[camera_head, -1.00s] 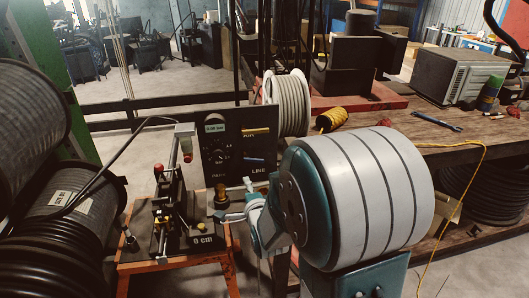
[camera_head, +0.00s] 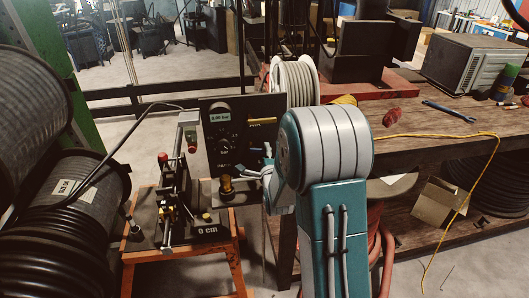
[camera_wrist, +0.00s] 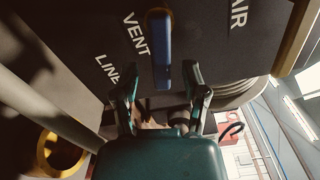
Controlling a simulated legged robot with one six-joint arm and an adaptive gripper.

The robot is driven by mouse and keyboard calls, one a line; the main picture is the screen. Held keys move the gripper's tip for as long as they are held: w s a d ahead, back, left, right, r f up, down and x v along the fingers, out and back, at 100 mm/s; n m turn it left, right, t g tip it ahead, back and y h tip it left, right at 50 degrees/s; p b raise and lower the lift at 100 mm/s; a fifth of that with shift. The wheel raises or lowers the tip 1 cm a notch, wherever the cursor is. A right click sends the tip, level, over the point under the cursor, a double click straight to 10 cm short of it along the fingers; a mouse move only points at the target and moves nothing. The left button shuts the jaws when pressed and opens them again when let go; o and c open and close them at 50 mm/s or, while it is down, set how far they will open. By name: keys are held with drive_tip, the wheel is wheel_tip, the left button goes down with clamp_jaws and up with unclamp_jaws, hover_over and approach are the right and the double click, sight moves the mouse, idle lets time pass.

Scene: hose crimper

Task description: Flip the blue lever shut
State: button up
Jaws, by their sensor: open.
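In the wrist view the blue lever (camera_wrist: 162,55) runs from its yellow pivot at the top of the picture down toward my gripper, beside the VENT and LINE lettering on the dark panel (camera_wrist: 85,25). My gripper (camera_wrist: 162,80) is open, its two fingers either side of the lever's free end. I cannot tell whether either finger touches it. In the head view my arm hides the blue lever and most of the gripper. The panel (camera_head: 212,130) stands behind the arm, with a lit gauge and a yellow lever (camera_head: 262,121).
The orange stand (camera_head: 150,262) with the crimping fixture (camera_head: 172,210) is left of my arm. A wooden bench (camera_head: 440,145) with a wrench (camera_head: 448,111) is on the right. A hose reel (camera_head: 295,80) stands behind the panel. Black hose coils (camera_head: 85,215) fill the left side.

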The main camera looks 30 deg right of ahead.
drive_tip(key=shift+w, duration=0.45)
drive_tip(key=shift+a, duration=0.1)
clamp_jaws()
drive_tip(key=shift+r+n, duration=0.25)
drive_tip(key=shift+n, duration=0.5)
drive_tip(key=shift+r+n, duration=0.2)
drive_tip(key=shift+n, duration=0.55)
unclamp_jaws()
